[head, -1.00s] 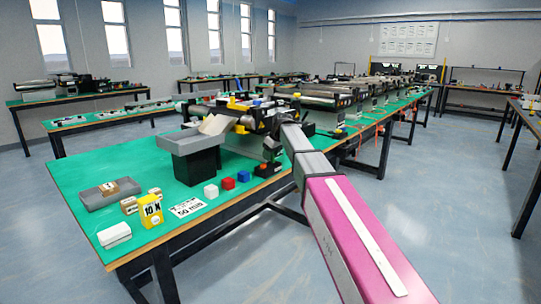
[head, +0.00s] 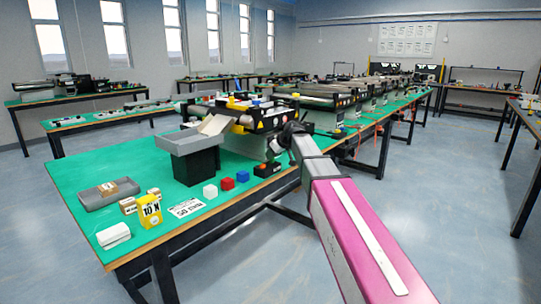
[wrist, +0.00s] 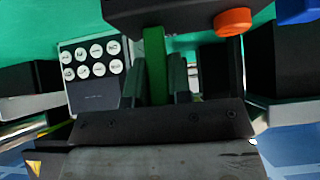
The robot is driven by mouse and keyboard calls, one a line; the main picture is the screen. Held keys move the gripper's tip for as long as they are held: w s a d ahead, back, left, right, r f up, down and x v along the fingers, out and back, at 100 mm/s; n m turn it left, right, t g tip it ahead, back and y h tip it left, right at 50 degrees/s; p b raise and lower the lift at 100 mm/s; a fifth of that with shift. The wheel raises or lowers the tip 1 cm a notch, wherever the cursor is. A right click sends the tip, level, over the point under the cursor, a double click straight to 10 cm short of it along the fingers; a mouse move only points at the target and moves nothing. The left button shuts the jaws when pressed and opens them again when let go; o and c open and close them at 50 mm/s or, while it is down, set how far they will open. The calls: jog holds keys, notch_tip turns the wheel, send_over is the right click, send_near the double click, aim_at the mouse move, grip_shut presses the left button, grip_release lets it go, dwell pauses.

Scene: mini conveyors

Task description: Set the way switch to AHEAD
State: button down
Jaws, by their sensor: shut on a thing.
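In the wrist view my gripper (wrist: 155,85) is at lower centre, its dark fingers shut on a narrow upright green piece (wrist: 154,62). The piece overlaps the lower edge of a black box (wrist: 170,14) with an orange button (wrist: 232,21). I cannot tell whether this piece is the way switch's lever, and no AHEAD marking is readable. In the head view a small black box (head: 266,170) with a red-orange spot sits at the table's near edge, and my gripper (head: 287,133) is above and right of it, small and partly hidden by my arm.
A panel with several white round buttons (wrist: 91,58) is left of the fingers. A blue cube (head: 243,176) and other cubes lie left of the small box. The conveyor (head: 258,118) stands behind; a grey tray on a black stand (head: 195,145) is to its left.

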jog(key=t+y, duration=0.1)
jog(key=d+t+y, duration=0.1)
jog(key=y, duration=0.1)
jog(key=s+t+y, duration=0.1)
jog(key=shift+s+d+f+t+y, duration=0.1)
jog(key=shift+d+f+t+y, duration=0.1)
jog(key=shift+d+t+y, duration=0.1)
dwell(0.4)
jog(key=c, duration=1)
grip_release()
jog(key=shift+c, duration=0.2)
jog(key=shift+s+d, duration=0.1)
jog(key=v, duration=1)
jog(key=shift+s+d, duration=0.2)
jog(key=shift+d, duration=0.05)
jog(key=shift+f, duration=0.15)
